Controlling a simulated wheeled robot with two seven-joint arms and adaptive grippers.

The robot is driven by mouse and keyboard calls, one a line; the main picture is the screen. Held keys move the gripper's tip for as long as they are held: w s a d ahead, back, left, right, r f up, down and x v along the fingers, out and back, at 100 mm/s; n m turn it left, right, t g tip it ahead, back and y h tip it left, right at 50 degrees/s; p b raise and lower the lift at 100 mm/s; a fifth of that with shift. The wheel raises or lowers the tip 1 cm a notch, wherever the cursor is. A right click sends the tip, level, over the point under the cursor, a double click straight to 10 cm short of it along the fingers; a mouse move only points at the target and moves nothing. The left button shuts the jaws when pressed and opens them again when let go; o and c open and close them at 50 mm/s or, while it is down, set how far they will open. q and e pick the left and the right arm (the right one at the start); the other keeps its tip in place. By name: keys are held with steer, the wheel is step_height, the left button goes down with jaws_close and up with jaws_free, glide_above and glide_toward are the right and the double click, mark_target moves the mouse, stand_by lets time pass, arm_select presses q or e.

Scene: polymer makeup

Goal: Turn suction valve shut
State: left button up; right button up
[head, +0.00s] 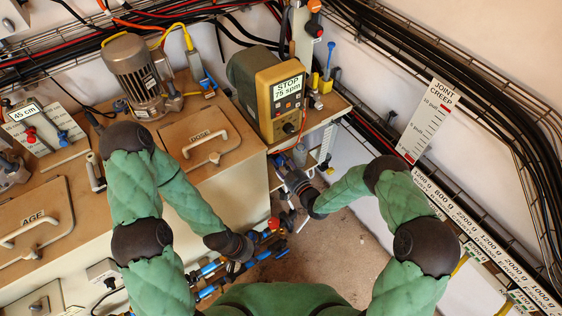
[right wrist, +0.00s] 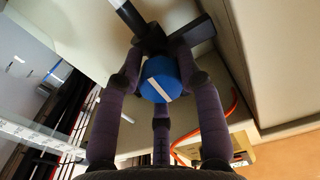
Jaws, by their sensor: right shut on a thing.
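In the right wrist view, a round blue valve knob (right wrist: 156,70) with a white stripe across its face sits between the dark fingers of my right gripper (right wrist: 160,60). The fingers are closed around its sides, and the stripe runs at a slant. A dark valve body (right wrist: 150,36) shows behind the knob. In the head view, my right gripper (head: 284,168) reaches in beside the cabinet below the pump, and the knob in it is too hidden to make out. My left gripper (head: 238,266) is lower, near blue and red fittings, and its fingers are not clear.
The yellow-fronted pump (head: 280,92) reading "STOP 75 spm" stands on the cabinet above my right gripper. The DOSE lid (head: 196,138) and AGE lid (head: 40,228) lie to the left. Blue and red pipe fittings (head: 268,238) crowd the floor area. Cable trays run along the right wall.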

steer(key=m, duration=0.2)
steer(key=m+b, duration=0.1)
steer(key=m, duration=0.1)
steer(key=shift+s+f+m, duration=0.1)
steer(key=shift+f+m, duration=0.1)
steer(key=shift+m, duration=0.1)
steer(key=m+b, duration=0.1)
steer(key=m, duration=0.3)
steer(key=shift+s+a, duration=0.1)
steer(key=m, duration=0.4)
steer(key=shift+m, duration=0.4)
steer(key=shift+a+m+b, duration=0.1)
steer(key=shift+m+b, duration=0.2)
steer(key=shift+m, duration=1.7)
steer(key=shift+s, duration=0.1)
steer(key=o, duration=1)
steer(key=shift+o, duration=0.8)
steer(key=shift+r, duration=0.15)
